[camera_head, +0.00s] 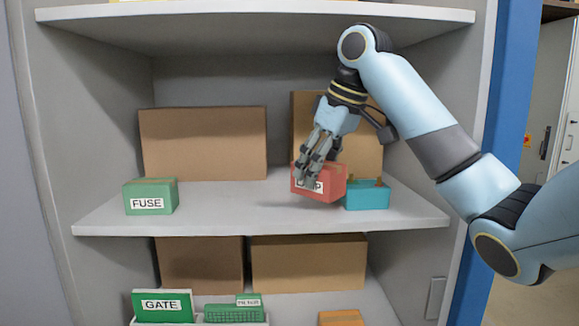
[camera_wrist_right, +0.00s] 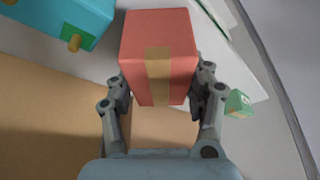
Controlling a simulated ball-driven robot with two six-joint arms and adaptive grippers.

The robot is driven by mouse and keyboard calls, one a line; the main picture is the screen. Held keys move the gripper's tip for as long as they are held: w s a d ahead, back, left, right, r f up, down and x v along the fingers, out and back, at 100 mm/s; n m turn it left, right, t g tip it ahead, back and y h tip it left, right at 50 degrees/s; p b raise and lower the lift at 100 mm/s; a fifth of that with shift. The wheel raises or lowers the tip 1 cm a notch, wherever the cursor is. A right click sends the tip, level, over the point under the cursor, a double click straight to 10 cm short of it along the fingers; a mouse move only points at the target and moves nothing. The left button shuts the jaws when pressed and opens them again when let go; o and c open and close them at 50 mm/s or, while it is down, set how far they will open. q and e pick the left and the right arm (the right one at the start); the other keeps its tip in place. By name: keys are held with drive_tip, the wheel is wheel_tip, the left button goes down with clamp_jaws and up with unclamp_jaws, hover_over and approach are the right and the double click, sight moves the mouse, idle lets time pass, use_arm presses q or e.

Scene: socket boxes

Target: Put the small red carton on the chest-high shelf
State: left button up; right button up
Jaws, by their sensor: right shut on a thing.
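The small red carton (camera_head: 327,187), with a white label partly covered by the fingers, is held by my right gripper (camera_head: 316,165) at the middle shelf (camera_head: 250,212). In the right wrist view the red carton (camera_wrist_right: 158,48) with a tan tape strip sits between the two fingers of the right gripper (camera_wrist_right: 160,95). The carton is over the right half of the shelf; I cannot tell whether its bottom touches the board. My left gripper is not in view.
A teal box (camera_head: 366,196) stands close to the right of the carton. A green FUSE box (camera_head: 151,196) stands at the shelf's left. Large brown cartons (camera_head: 203,143) line the back. The shelf between FUSE and red carton is clear. An upper shelf (camera_head: 250,14) hangs above.

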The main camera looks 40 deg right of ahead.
drive_tip(key=w, duration=0.2)
drive_tip(key=w+a+p, duration=0.1)
drive_tip(key=w, duration=0.3)
drive_tip(key=shift+w+a+r+p, duration=0.15)
drive_tip(key=shift+a+p, duration=0.2)
drive_tip(key=shift+p, duration=0.05)
drive_tip(key=shift+w, duration=0.35)
wheel_tip(320, 180, down, 3)
drive_tip(key=shift+s+p, duration=0.1)
drive_tip(key=shift+p, duration=0.7)
drive_tip(key=shift+f, duration=0.4)
drive_tip(key=shift+f, duration=0.15)
drive_tip(key=o, duration=1.2)
